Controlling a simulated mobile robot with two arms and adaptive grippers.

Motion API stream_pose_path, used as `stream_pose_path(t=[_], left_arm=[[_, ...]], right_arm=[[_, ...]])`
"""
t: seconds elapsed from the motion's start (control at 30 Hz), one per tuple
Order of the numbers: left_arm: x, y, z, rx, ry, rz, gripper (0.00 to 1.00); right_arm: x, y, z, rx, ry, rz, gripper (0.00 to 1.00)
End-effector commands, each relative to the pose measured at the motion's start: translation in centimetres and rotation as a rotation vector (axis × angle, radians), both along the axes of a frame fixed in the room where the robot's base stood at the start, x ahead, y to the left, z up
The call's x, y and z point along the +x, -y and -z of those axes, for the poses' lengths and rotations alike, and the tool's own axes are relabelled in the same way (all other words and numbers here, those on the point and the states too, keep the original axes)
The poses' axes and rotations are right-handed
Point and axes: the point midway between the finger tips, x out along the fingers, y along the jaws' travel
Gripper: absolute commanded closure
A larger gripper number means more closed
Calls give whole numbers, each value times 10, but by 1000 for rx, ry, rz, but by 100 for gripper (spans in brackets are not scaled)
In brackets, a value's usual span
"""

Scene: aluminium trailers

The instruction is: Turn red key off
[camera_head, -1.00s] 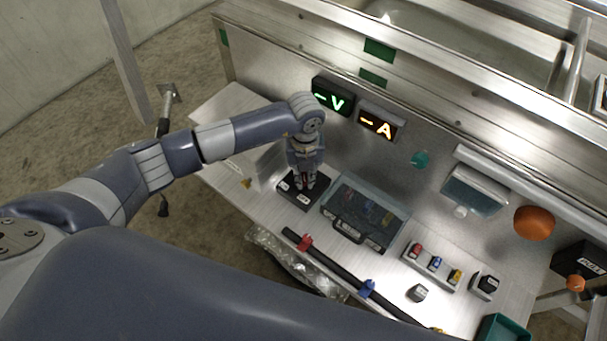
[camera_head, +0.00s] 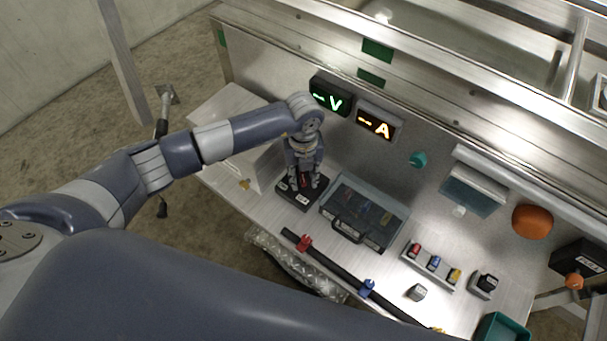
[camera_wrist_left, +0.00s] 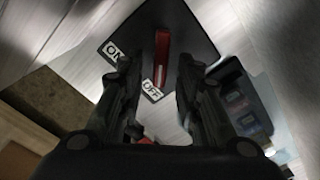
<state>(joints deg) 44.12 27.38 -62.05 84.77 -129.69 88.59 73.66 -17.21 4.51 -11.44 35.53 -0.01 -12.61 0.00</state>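The red key (camera_wrist_left: 162,58) stands on a black switch box (camera_wrist_left: 185,25) with ON and OFF labels. In the left wrist view its bar points toward the OFF label (camera_wrist_left: 152,90). In the head view the box (camera_head: 297,200) lies on the bench under my left gripper (camera_head: 302,184), and the red key (camera_head: 306,180) shows between the fingers. My left gripper (camera_wrist_left: 172,62) is open, pointing down, with its fingers apart on either side of the key. Contact with the key cannot be told. My right gripper is not in view.
A clear-lidded case (camera_head: 365,213) stands close right of the switch box. Lit V (camera_head: 331,97) and A (camera_head: 378,124) displays are on the panel behind. A black bar (camera_head: 335,267) with coloured clips runs along the front. A white box (camera_head: 225,150) stands at left.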

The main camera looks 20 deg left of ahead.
Motion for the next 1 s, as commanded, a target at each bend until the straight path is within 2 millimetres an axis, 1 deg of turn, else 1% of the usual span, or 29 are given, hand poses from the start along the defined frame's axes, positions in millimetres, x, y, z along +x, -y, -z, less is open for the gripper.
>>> stream_pose_path(t=[0.13, 0.27, 0.5, 0.6, 0.7, 0.83, 1.0], left_arm=[[0, 0, -3, 0, 0, 1, 68], [1, 0, -18, -2, 3, 1, 68], [1, 0, -69, 0, 4, 2, 68], [1, 0, -89, -1, 4, 1, 68], [1, 0, -104, 0, 4, 1, 68], [0, 0, -116, 0, 1, 0, 68], [0, 0, -120, 0, 0, -1, 68]], right_arm=[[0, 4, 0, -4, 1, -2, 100], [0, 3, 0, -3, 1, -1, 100], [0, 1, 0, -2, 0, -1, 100], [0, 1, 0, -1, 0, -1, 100], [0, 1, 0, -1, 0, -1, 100], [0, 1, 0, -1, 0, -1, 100], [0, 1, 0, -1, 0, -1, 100]])
